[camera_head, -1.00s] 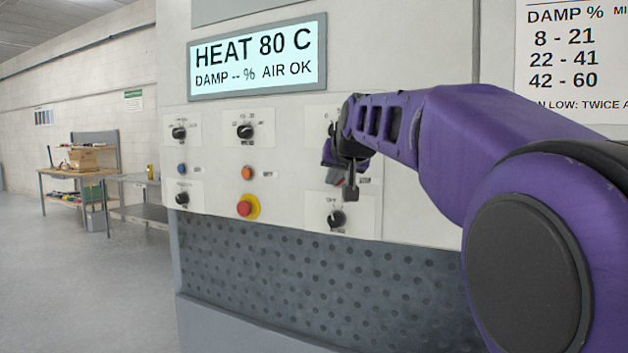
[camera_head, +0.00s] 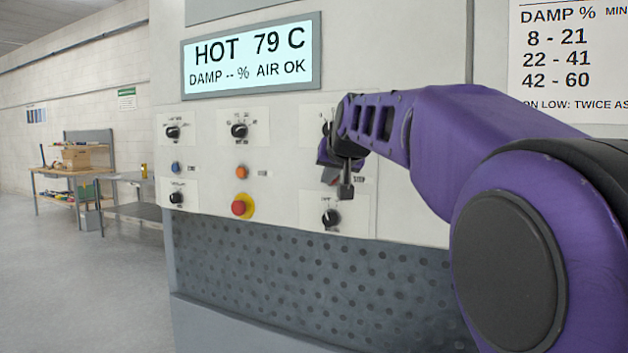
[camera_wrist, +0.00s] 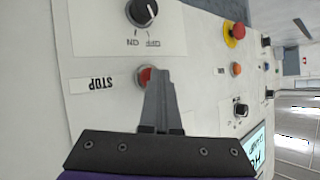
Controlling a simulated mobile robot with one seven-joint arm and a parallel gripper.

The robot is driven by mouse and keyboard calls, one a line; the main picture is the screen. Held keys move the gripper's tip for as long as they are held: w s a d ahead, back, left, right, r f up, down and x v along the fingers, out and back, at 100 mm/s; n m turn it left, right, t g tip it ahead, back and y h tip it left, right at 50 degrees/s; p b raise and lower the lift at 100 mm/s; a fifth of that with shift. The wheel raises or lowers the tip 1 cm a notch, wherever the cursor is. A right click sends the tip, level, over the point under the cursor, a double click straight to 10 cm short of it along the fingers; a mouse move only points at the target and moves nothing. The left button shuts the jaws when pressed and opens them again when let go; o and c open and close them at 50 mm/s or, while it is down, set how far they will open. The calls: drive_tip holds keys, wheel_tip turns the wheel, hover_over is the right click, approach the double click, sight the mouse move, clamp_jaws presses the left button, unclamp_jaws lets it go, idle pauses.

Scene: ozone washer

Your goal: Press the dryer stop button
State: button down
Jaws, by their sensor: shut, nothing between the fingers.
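The red stop button (camera_wrist: 146,75) shows in the wrist view beside its STOP label (camera_wrist: 94,83). My gripper (camera_wrist: 161,73) is shut and empty, its fingertips at the button and covering part of it. I cannot tell whether they touch or press it. In the head view my gripper (camera_head: 334,172) is at the right part of the dryer panel, beside the STOP label (camera_head: 360,181). My own wrist hides most of the button there. The dryer display (camera_head: 250,58) reads HOT 79 C, DAMP -- %, AIR OK.
A black knob (camera_head: 331,217) sits below the stop area. A red emergency button on yellow (camera_head: 241,206), an orange button (camera_head: 242,172) and a blue button (camera_head: 176,168) are farther left. A workbench (camera_head: 75,170) stands far left, with open floor before it.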

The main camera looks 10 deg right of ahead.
drive_tip(key=shift+s+a, duration=0.45)
drive_tip(key=shift+s, duration=0.2)
drive_tip(key=shift+a+b, duration=0.1)
drive_tip(key=shift+b, duration=0.2)
drive_tip(key=shift+s+a+b, duration=0.45)
drive_tip(key=shift+s+a, duration=0.25)
drive_tip(key=shift+s, duration=0.3)
drive_tip(key=shift+s+a+b, duration=0.4)
drive_tip(key=shift+s+a, duration=0.3)
drive_tip(key=shift+s, duration=0.3)
drive_tip(key=shift+w+d, duration=0.1)
drive_tip(key=shift+w+d+r+p, duration=0.1)
drive_tip(key=shift+w+d+p, duration=0.55)
drive_tip(key=shift+w, duration=0.25)
